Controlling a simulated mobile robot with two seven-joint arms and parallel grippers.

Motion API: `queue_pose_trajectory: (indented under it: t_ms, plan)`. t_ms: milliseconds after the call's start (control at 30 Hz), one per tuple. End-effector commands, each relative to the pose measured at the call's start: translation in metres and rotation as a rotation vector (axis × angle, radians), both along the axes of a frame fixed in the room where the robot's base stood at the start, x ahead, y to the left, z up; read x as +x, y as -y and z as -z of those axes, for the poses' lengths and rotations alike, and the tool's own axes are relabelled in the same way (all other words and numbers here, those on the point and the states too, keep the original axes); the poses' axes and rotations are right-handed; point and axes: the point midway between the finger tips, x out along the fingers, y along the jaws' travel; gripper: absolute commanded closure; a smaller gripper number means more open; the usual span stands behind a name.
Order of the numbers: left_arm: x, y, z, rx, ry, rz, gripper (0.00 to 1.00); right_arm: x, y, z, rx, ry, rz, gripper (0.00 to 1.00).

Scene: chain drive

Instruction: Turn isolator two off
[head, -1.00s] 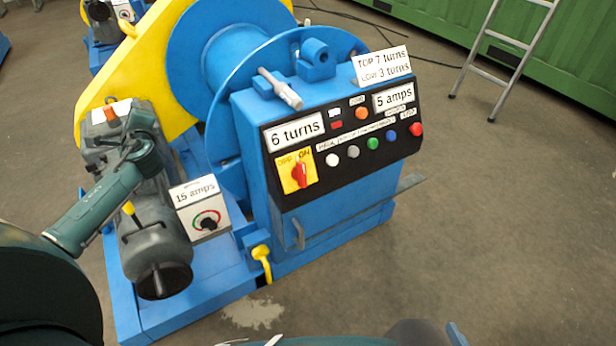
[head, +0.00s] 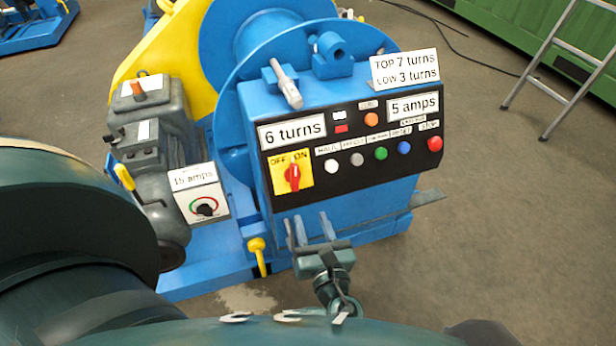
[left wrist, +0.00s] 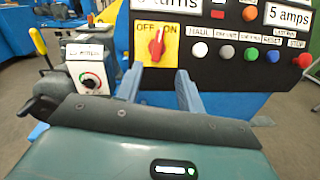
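The blue winch's black panel carries a red rotary switch (head: 292,177) on a yellow plate (head: 277,188) marked OFF and ON. Its red handle stands near upright, leaning slightly toward ON; it also shows in the left wrist view (left wrist: 156,45). I cannot read any label naming isolator two. My left gripper (head: 311,225) is open and empty, in front of the panel's lower edge, below and right of the switch. In the left wrist view my left gripper (left wrist: 159,75) has its fingers apart, just below the switch and not touching it. My right gripper is not in view.
A box marked 15 amps (head: 184,180) has a black knob (head: 204,207). Several coloured buttons (head: 381,153) line the panel right of the switch. A yellow hook (head: 257,250) hangs below.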

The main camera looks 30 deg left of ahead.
Motion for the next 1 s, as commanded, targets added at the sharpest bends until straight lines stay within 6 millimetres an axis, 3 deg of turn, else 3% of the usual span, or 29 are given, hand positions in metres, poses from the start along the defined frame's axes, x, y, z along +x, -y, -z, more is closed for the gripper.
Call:
queue_pose_trajectory:
  t_ms: [600,1000]
  plan:
    - [0.078,-0.080,0.000,0.003,0.002,-0.003,0.62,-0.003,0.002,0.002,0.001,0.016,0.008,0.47]
    - [0.090,-0.092,0.000,0.000,0.000,-0.002,0.62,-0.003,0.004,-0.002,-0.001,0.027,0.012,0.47]
